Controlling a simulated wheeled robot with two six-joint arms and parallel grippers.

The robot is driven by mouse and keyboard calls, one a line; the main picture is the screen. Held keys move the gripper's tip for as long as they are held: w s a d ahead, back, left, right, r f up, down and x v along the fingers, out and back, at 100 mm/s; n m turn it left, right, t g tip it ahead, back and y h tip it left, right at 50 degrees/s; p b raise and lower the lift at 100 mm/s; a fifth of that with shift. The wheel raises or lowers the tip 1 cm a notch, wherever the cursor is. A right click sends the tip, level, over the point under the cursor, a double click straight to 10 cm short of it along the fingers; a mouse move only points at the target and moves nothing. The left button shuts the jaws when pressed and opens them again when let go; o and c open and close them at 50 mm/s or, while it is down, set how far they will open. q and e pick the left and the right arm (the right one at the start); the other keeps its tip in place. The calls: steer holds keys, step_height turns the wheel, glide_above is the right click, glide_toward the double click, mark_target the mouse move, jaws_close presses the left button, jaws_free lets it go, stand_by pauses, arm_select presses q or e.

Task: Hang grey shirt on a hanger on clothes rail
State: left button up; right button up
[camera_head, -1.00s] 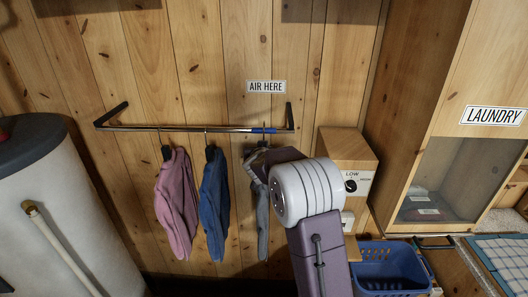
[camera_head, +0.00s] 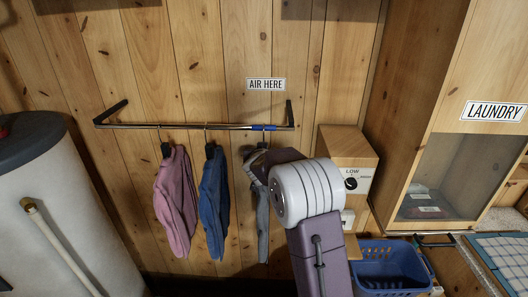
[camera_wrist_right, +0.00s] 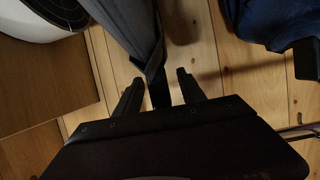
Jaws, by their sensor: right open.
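The grey shirt (camera_head: 263,228) hangs below the right end of the clothes rail (camera_head: 180,127), under a blue band on the rail (camera_head: 263,128). My right arm covers part of it. In the right wrist view the grey shirt (camera_wrist_right: 122,28) reaches down to my right gripper (camera_wrist_right: 160,88). The gripper is open, with a dark narrow piece, seemingly part of the hanger (camera_wrist_right: 158,92), between its fingers and not clamped. Whether the hook sits fully on the rail is hard to see. My left gripper is out of view.
A pink shirt (camera_head: 176,202) and a blue shirt (camera_head: 214,203) hang to the left on the rail. A wooden box with a dial (camera_head: 345,150) is close on the right. A blue basket (camera_head: 392,268) stands lower right; a white tank (camera_head: 55,215) stands left.

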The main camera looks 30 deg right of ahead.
steer(key=v, duration=0.9)
steer(key=shift+w, duration=0.1)
